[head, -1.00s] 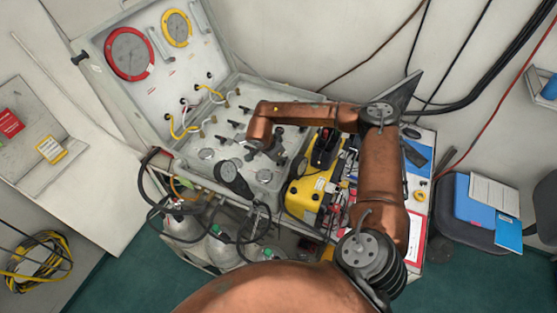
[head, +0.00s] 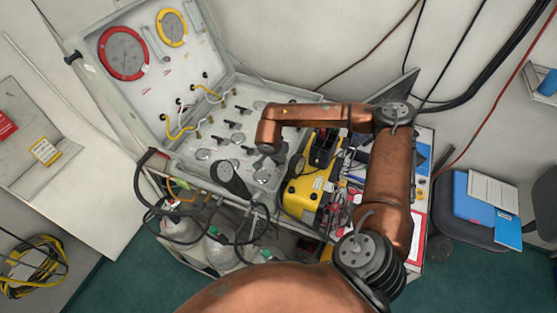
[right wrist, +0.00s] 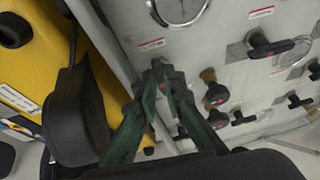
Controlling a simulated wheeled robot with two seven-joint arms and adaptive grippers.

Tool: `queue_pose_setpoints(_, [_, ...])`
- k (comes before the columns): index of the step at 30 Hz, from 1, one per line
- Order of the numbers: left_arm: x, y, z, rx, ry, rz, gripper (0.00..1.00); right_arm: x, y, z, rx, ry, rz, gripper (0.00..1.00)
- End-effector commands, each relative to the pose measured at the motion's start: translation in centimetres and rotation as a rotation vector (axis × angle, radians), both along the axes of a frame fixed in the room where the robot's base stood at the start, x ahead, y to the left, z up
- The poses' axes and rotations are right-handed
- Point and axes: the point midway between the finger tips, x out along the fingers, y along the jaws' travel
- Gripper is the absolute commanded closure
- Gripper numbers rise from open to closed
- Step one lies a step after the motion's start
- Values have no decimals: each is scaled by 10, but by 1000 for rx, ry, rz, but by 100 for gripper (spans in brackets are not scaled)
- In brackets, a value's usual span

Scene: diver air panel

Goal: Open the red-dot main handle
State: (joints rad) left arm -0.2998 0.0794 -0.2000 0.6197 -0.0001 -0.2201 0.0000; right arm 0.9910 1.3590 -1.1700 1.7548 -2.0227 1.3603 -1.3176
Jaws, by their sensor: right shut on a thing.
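The air panel (head: 196,155) lies in an open grey case and carries several black handles. What sits between the tips is dark and mostly hidden. In the head view my right gripper (head: 270,148) is over the panel's right side, largely covered by my arm. My left gripper is not in view.
A yellow box (head: 302,190) stands right of the panel, close to my gripper. The open lid (head: 150,65) stands behind. Hoses and cylinders (head: 215,245) are below the front edge.

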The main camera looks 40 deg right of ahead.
Motion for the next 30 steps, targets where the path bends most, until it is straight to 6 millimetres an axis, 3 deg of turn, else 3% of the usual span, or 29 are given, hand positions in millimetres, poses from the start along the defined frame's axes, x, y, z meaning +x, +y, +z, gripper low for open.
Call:
queue_pose_setpoints(4, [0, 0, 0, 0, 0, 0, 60, 1, 0, 1, 0, -2, -2, 100])
queue_pose_setpoints(5, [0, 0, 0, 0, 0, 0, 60, 1, 0, 1, 0, -2, -2, 89])
queue_pose_setpoints(12, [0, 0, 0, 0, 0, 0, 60, 1, 0, 0, 0, -1, -2, 73])
queue_pose_setpoints(23, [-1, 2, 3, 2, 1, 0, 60, 1, 1, 1, 1, 0, -35, 73])
queue_pose_setpoints(30, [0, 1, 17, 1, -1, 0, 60, 8, 4, 3, -1, 0, -293, 73])
